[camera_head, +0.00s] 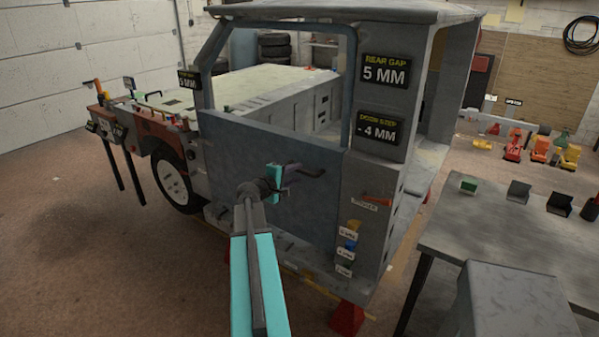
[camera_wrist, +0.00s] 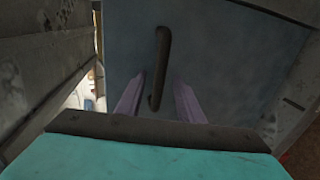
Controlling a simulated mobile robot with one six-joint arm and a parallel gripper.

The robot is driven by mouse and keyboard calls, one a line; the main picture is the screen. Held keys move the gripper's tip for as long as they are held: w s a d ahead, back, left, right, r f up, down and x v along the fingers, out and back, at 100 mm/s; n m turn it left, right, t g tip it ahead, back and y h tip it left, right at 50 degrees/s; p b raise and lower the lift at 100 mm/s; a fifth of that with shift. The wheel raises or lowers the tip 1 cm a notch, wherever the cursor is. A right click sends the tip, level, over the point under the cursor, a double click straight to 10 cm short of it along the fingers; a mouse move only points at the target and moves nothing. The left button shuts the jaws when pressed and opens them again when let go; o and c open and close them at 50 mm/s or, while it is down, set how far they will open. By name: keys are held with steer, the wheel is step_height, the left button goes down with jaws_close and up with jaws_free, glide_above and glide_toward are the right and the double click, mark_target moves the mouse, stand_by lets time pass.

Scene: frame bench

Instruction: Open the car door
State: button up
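The car door (camera_head: 300,200) is a blue-grey panel with an open window frame, set in the grey car body and looking closed. Its dark handle (camera_head: 308,171) sticks out near the door's right edge. My gripper (camera_head: 290,173) is in front of the door, close to the handle, at its left end in the head view. In the wrist view the handle (camera_wrist: 160,65) runs up and down on the door (camera_wrist: 220,60). The two pale purple fingers of my gripper (camera_wrist: 158,100) are apart, with the handle's lower end between them in the picture. I cannot tell whether they touch it.
A grey workbench (camera_head: 450,225) with small bins stands at the right. Red stands (camera_head: 347,318) support the car low down. The floor (camera_head: 90,260) left of the door is clear.

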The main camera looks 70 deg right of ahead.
mark_target(300, 172)
steer(key=shift+p+x, duration=0.45)
steer(key=shift+x, duration=1.55)
jaws_close()
